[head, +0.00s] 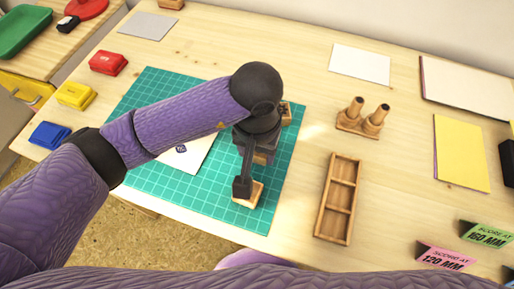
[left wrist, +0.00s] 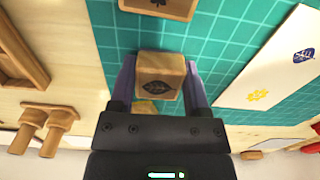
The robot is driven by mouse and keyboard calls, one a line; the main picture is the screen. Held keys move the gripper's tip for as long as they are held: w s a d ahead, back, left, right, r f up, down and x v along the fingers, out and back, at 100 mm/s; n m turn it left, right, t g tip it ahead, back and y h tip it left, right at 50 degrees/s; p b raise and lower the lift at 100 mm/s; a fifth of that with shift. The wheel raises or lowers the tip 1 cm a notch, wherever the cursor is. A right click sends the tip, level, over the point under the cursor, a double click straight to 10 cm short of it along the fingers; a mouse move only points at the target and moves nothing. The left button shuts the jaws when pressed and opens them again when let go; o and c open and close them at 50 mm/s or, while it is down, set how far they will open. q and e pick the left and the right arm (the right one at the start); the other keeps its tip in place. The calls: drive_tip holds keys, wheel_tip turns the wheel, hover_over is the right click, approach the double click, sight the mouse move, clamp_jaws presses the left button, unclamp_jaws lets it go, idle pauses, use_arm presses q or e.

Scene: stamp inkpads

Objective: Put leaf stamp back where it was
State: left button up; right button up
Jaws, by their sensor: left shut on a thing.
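The leaf stamp (left wrist: 158,80) is a wooden block with a dark leaf mark on its face. My left gripper (left wrist: 158,88) is shut on it, one finger on each side. In the head view the leaf stamp (head: 263,158) shows only partly behind my left gripper (head: 249,170), over the green mat (head: 278,180). How high it hangs is hard to tell. Another wooden stamp (head: 252,197) stands near the mat's front edge, partly covered by a finger. A third (head: 286,113) stands farther back. A wooden three-compartment tray (head: 320,224) is to the right and looks empty.
Paper with prints (left wrist: 290,70) lies on the mat. A wooden holder with two upright handles (head: 358,124) stands behind the tray. Red (head: 108,62), yellow (head: 76,94) and blue (head: 49,134) inkpads line the left.

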use_arm(q)
drive_tip(key=shift+f+b, duration=0.2)
drive_tip(key=shift+b, duration=0.1)
drive_tip(key=o, duration=1.1)
drive_tip(key=shift+r, duration=0.1)
drive_tip(key=shift+c, duration=0.2)
use_arm(e)
drive_tip(key=shift+s+d+f, duration=0.1)
drive_tip(key=shift+s, duration=0.25)
use_arm(q)
drive_tip(key=shift+r+p, duration=0.4)
drive_tip(key=shift+p, duration=0.05)
wheel_tip(320, 180, up, 12)
drive_tip(key=p, duration=0.3)
drive_tip(key=shift+f+p, duration=0.2)
drive_tip(key=shift+p, duration=0.15)
use_arm(e)
drive_tip(key=shift+t, duration=0.3)
drive_tip(key=r, duration=0.2)
drive_tip(key=w+r, duration=0.1)
drive_tip(key=r, duration=0.1)
drive_tip(key=shift+w+r, duration=0.1)
